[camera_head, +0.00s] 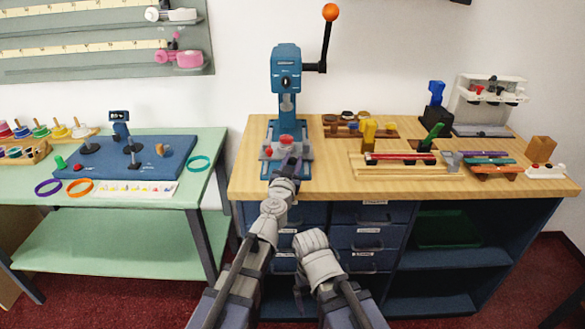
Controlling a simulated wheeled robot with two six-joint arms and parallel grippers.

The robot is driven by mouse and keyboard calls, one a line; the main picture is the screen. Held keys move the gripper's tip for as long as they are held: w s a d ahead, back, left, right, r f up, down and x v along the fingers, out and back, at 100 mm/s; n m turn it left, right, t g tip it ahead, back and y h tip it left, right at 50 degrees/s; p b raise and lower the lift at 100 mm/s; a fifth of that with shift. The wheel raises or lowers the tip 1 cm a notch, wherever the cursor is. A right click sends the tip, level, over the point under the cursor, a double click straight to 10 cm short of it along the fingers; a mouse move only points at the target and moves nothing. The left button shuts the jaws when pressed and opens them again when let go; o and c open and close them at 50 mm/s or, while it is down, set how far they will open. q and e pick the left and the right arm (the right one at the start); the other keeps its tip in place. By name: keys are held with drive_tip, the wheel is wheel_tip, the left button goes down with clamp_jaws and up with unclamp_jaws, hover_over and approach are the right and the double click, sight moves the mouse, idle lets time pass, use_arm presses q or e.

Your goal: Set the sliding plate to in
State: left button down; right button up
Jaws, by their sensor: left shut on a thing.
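A blue press (286,70) stands upright at the back left of the wooden bench. The grey sliding plate (270,152) lies low on the press base, with a red knob (286,139) on it. My left gripper (291,163) reaches over the bench's front edge to the front of the plate. It is shut at the plate's front, and its fingers hide the part they hold. My right arm is folded low in front of the drawers; its gripper (300,287) is small and dark, and its jaws cannot be made out.
The press lever with an orange ball (330,12) rises at the upper right of the press. A wooden rack (360,132) and trays of small parts fill the bench to the right. Drawers (370,237) sit below the bench top.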

use_arm(q)
drive_tip(key=shift+s, duration=0.15)
drive_tip(key=c, duration=0.6)
unclamp_jaws()
drive_tip(key=shift+s+a, duration=0.25)
drive_tip(key=shift+s, duration=1)
drive_tip(key=shift+s+a, duration=0.25)
drive_tip(key=shift+s, duration=1.05)
drive_tip(key=shift+s+a, duration=0.25)
drive_tip(key=shift+s, duration=1)
